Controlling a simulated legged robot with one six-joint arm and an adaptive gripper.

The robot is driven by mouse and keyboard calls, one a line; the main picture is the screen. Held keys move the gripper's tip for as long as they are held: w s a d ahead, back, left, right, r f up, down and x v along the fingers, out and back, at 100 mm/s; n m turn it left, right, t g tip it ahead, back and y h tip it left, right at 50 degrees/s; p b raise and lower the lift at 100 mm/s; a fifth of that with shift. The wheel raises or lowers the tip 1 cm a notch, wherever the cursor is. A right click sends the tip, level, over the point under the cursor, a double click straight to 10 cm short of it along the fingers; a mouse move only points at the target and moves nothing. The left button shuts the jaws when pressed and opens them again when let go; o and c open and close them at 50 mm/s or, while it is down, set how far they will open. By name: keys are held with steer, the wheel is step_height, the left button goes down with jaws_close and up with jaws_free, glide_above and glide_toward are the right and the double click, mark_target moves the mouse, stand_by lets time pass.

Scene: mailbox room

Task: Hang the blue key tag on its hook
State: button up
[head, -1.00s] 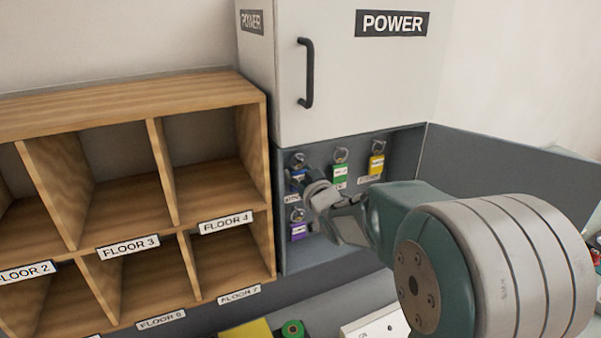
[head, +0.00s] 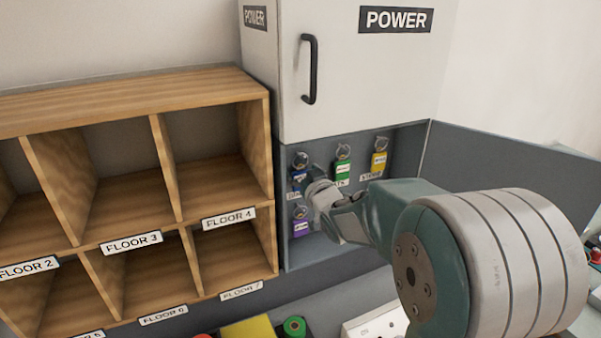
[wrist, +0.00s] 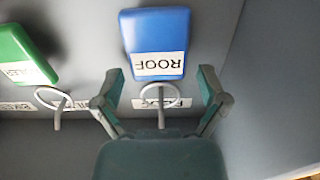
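The blue key tag (wrist: 158,42), marked ROOF, shows upside down in the wrist view. Its metal ring (wrist: 160,97) appears to be around a hook (wrist: 161,118), as with the green tag beside it. My gripper (wrist: 160,92) is open, with one finger on each side of the ring and a visible gap to both. In the head view, my gripper (head: 322,192) is at the left of the key recess and partly hides the blue tag (head: 299,180).
A green tag (head: 343,168), a yellow tag (head: 379,161) and a purple tag (head: 300,228) hang in the recess (head: 330,252). The white POWER cabinet (head: 365,75) is above. A wooden pigeonhole shelf (head: 135,87) stands left, and an open grey door (head: 510,165) is at right.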

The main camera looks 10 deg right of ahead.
stand_by(0.3)
steer(key=s+d+f+m+g+h, duration=0.1)
steer(key=s+d+g+h, duration=0.15)
steer(key=s, duration=0.85)
steer(key=s+d+f+m+g+h, duration=0.1)
steer(key=s+d+m+g+h, duration=0.15)
steer(key=s, duration=0.75)
steer(key=s+a+f+g, duration=0.1)
steer(key=s+a+g, duration=0.1)
steer(key=s, duration=0.5)
steer(key=s+a+f+n+g+y, duration=0.1)
steer(key=s+a+g, duration=0.1)
steer(key=s+g, duration=0.3)
steer(key=s, duration=0.3)
steer(key=shift+a+f+y, duration=0.2)
steer(key=shift+a+y, duration=0.1)
